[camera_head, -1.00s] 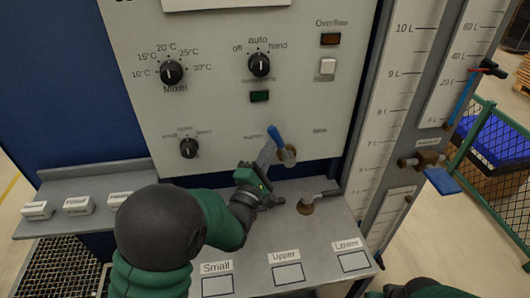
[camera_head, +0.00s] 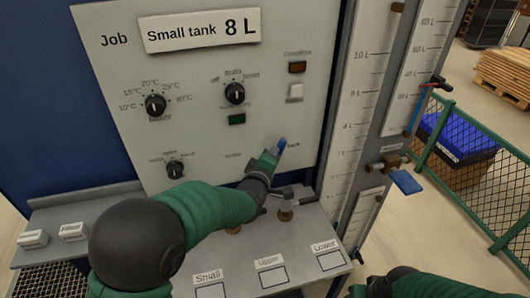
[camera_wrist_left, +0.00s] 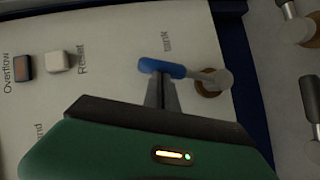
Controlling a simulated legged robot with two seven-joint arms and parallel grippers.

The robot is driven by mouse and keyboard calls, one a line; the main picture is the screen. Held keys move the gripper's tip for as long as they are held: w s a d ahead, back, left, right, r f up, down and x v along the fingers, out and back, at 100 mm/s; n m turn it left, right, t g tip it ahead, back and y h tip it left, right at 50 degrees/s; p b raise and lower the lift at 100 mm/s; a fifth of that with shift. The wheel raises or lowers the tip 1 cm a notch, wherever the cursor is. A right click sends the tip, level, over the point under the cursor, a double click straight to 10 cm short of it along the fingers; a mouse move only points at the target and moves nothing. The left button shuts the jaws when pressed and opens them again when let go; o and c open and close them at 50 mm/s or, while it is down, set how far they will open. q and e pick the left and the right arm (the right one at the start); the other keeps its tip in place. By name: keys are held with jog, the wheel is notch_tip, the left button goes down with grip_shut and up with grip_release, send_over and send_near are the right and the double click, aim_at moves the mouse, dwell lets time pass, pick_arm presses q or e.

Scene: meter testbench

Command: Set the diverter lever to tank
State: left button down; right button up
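The diverter lever (camera_head: 281,145) has a blue grip and sits on the lower right of the panel. That label (camera_head: 293,146) also shows beside the grip in the head view. My left gripper (camera_head: 272,160) is at the lever, on its left side. In the wrist view its fingers (camera_wrist_left: 161,88) look closed together, with tips against or just beside the blue grip. The lever's pivot is hidden in the head view. My right gripper (camera_head: 375,288) is dark and partly cut off at the bottom edge.
A second metal lever (camera_head: 285,203) stands on the shelf below, close to my left forearm. A sign (camera_head: 200,29) reads "Small tank 8 L". Knobs, an Overflow lamp (camera_head: 297,67) and sight gauges (camera_head: 358,95) surround the area. A green fence (camera_head: 470,180) stands at right.

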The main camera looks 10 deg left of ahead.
pick_arm(q)
jog(key=shift+w+d+f, duration=0.1)
jog(key=shift+w+d, duration=0.3)
jog(key=shift+d, duration=0.3)
jog(key=shift+r, duration=0.2)
